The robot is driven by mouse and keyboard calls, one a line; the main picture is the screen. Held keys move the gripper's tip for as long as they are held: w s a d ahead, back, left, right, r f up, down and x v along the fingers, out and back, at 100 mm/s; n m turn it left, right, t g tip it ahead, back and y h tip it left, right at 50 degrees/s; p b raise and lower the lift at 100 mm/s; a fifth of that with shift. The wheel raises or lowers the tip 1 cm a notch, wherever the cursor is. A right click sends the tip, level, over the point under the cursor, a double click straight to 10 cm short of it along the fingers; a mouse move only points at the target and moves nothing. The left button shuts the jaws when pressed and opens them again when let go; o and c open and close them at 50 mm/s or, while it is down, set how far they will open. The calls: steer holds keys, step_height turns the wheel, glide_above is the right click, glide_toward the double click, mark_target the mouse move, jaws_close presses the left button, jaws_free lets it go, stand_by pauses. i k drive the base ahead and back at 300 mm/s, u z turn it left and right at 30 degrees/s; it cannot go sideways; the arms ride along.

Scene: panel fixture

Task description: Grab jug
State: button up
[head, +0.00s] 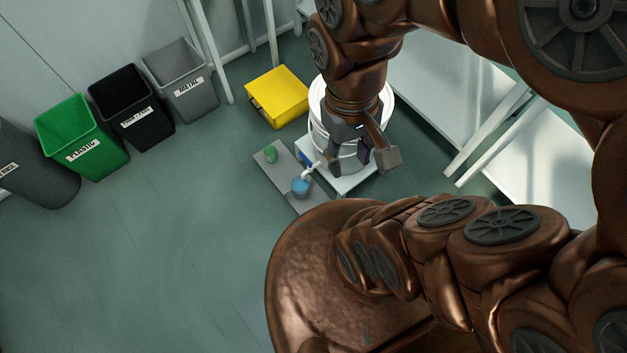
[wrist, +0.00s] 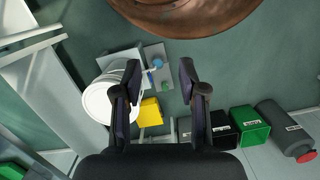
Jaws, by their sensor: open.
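No object is clearly recognisable as a jug. A large white round container (head: 318,105) stands on a low white platform, partly hidden behind my arm; it shows at left in the wrist view (wrist: 97,106). A small blue item (head: 301,187) with a white part beside it and a small green item (head: 270,153) are on a grey board; the blue (wrist: 158,62) and green (wrist: 166,84) items show in the wrist view too. I cannot tell which is the jug. My gripper (head: 375,158) is open and empty, overlapping the white container in the head view. In the wrist view, the small items appear between the fingers (wrist: 159,79).
A yellow box (head: 280,95) stands behind the grey board (head: 272,178). Grey (head: 184,85), black (head: 135,112) and green (head: 85,142) bins and a dark round bin (head: 35,175) line the wall. White tables stand at right. Floor at left is clear.

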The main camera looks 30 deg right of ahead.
mark_target(300, 188)
steer(key=z, duration=0.1)
steer(key=k, duration=1.5)
steer(key=u, duration=0.25)
steer(key=i, duration=0.85)
steer(key=u, duration=0.4)
